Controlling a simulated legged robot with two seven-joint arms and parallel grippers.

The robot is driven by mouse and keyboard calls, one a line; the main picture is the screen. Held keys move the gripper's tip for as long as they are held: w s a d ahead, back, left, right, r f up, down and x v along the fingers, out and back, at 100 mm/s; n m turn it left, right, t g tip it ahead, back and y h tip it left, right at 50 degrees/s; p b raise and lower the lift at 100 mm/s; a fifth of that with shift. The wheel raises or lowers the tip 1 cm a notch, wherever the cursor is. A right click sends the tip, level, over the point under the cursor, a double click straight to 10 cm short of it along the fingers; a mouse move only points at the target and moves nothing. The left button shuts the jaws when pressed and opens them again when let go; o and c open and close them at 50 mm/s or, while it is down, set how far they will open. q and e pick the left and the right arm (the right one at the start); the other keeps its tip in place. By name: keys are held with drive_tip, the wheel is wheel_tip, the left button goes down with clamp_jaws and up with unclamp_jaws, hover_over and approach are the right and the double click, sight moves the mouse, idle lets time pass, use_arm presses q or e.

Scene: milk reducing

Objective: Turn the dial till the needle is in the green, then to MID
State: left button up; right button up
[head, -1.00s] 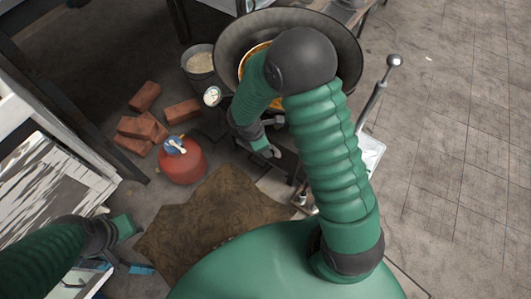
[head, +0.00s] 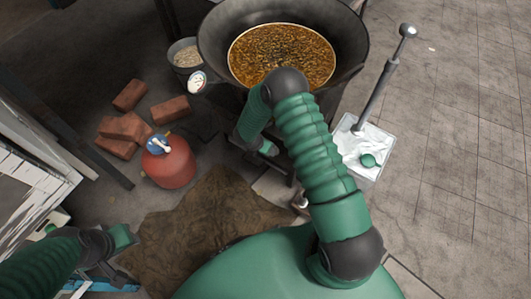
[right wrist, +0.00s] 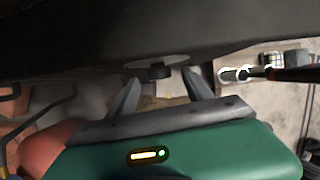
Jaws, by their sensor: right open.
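A small round gauge (head: 197,82) with a white face sits at the left of the big pan; its needle and colours are too small to read. A dark knob (right wrist: 159,71), which looks like the dial, shows under the dark rim in the right wrist view. My right gripper (right wrist: 162,78) is open, its two fingers on either side of the knob; I cannot tell whether they touch it. In the head view the right gripper (head: 268,150) is partly hidden below the pan. My left gripper (head: 122,276) is low at the left, away from the gauge, its jaws unclear.
A large dark pan (head: 215,40) holds brown liquid (head: 282,52). A red gas bottle (head: 168,165), several bricks (head: 125,130) and a bucket (head: 186,58) stand to the left. A white tray (head: 352,140) with a tall-handled tool is at right. Floor at far right is clear.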

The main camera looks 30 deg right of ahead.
drive_tip(key=shift+x, duration=1.1)
clamp_jaws()
